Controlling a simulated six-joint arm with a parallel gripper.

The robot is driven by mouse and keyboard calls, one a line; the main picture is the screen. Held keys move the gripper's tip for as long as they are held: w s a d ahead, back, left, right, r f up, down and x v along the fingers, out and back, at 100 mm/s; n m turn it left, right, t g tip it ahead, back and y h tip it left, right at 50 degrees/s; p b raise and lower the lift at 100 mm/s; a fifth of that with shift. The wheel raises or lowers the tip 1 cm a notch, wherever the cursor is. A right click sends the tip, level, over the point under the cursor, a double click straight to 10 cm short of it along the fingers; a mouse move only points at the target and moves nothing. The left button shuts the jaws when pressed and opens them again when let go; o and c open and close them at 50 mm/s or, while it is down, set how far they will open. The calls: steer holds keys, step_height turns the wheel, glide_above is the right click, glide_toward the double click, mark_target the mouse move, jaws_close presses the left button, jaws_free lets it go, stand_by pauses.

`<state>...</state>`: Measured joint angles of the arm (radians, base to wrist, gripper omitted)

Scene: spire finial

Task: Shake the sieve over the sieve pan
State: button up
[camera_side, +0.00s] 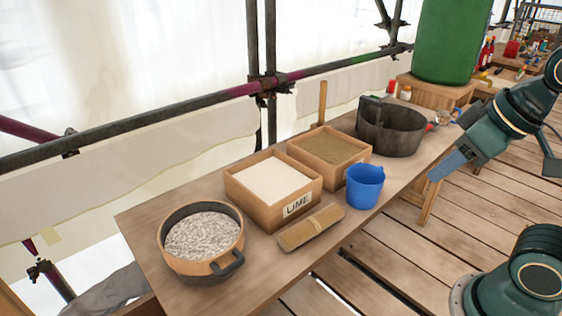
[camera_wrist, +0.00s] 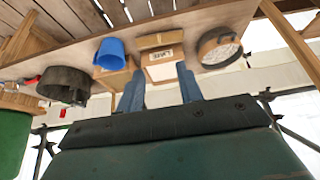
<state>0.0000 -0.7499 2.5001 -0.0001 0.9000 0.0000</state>
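A round wooden-rimmed vessel (camera_side: 170,258) with a dark handle, which looks like the sieve, stands at the table's left end. Speckled grey-white material fills its round face; it also shows in the wrist view (camera_wrist: 203,46). A dark round pan (camera_side: 390,146), possibly the sieve pan, stands at the table's far right end, well apart from the sieve; it also shows in the wrist view (camera_wrist: 76,95). My gripper (camera_side: 436,176) is in the air at the right, beyond the table's front edge. Its two blue fingers (camera_wrist: 160,84) are spread with nothing held between them.
A wooden box marked LIME (camera_side: 235,189) with white powder and a box of brown material (camera_side: 297,157) stand mid-table. A scaffold rail (camera_side: 190,113) runs behind; a green barrel (camera_side: 450,45) stands back right.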

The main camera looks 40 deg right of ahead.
steer(key=shift+c, duration=0.6)
steer(key=w+a+f+m+g+y, duration=0.1)
steer(key=w+a+f+m+y, duration=0.2)
steer(key=w, duration=0.7)
steer(key=w+a+f+m+g+y, duration=0.15)
steer(key=w+a+m, duration=0.3)
steer(key=w, duration=0.65)
steer(key=w+a+f+m+g+y, duration=0.25)
steer(key=w+f+m+y, duration=0.25)
steer(key=w+f, duration=0.35)
steer(key=m+y, duration=0.4)
steer(key=m, duration=0.2)
glide_toward(225, 250)
steer(key=v, duration=0.5)
steer(key=shift+w+a+n+g, duration=0.25)
steer(key=shift+w+g, duration=0.05)
steer(key=shift+w, duration=0.05)
steer(key=shift+a+f, duration=0.1)
steer(key=x, duration=1.3)
steer(key=shift+a+f, duration=0.1)
steer(key=shift+a, duration=0.15)
